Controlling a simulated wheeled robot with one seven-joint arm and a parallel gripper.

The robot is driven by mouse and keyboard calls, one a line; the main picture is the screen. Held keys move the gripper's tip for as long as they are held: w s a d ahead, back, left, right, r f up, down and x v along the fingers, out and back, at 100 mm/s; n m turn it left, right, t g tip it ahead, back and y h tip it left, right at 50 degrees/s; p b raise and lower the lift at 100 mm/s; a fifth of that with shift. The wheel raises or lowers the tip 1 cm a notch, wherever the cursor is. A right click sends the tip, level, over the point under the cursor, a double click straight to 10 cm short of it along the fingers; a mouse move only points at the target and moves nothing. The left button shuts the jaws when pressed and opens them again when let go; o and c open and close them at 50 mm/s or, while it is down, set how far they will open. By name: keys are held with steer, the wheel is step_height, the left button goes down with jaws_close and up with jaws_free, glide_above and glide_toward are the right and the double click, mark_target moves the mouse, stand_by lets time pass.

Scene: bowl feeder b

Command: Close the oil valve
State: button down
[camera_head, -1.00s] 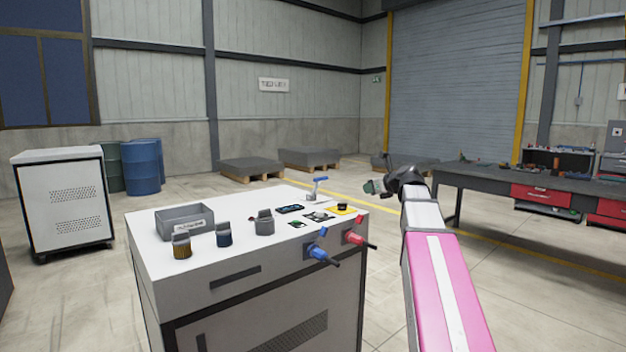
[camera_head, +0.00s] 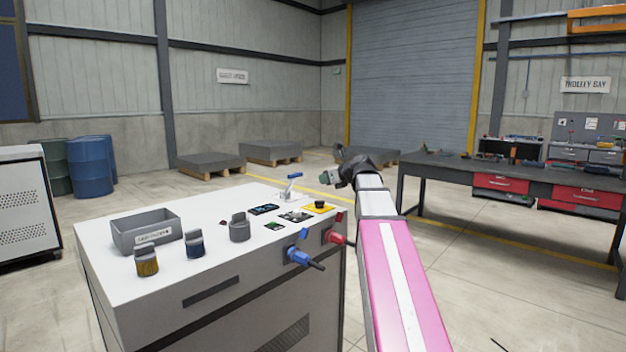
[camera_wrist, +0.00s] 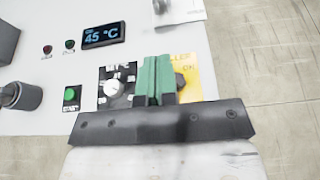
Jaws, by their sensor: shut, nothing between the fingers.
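No label I can read names the oil valve. A lever valve with a blue handle (camera_head: 291,176) stands on a pale plate at the back of the white cabinet top (camera_head: 140,280). Two more handles, one blue (camera_head: 305,257) and one red (camera_head: 338,237), stick out from the cabinet's side. My gripper (camera_head: 332,176) is beyond the cabinet's right end in the head view. In the wrist view its green fingers (camera_wrist: 153,80) are shut and empty, seen over the panel between a white dial (camera_wrist: 114,87) and a black knob (camera_wrist: 181,83). A metal fitting (camera_wrist: 174,12) shows at the top.
The cabinet top holds a grey bin (camera_head: 146,232), several small pots, a display reading 45 °C (camera_wrist: 103,38) and a green button (camera_wrist: 70,95). The black knob sits on a yellow plate. A dark workbench (camera_head: 450,168) stands to the right. Open floor lies between.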

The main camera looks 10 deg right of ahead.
glide_toward(295, 179)
steer(key=f, duration=0.1)
steer(key=w+f, duration=0.1)
steer(key=a+f, duration=0.1)
steer(key=shift+w+f, duration=0.35)
steer(key=w+a, duration=0.1)
steer(key=w+a+r, duration=0.1)
steer(key=shift+w+a+r, duration=0.15)
steer(key=shift+w+r, duration=0.15)
steer(key=shift+w, duration=0.05)
steer(key=shift+w, duration=0.15)
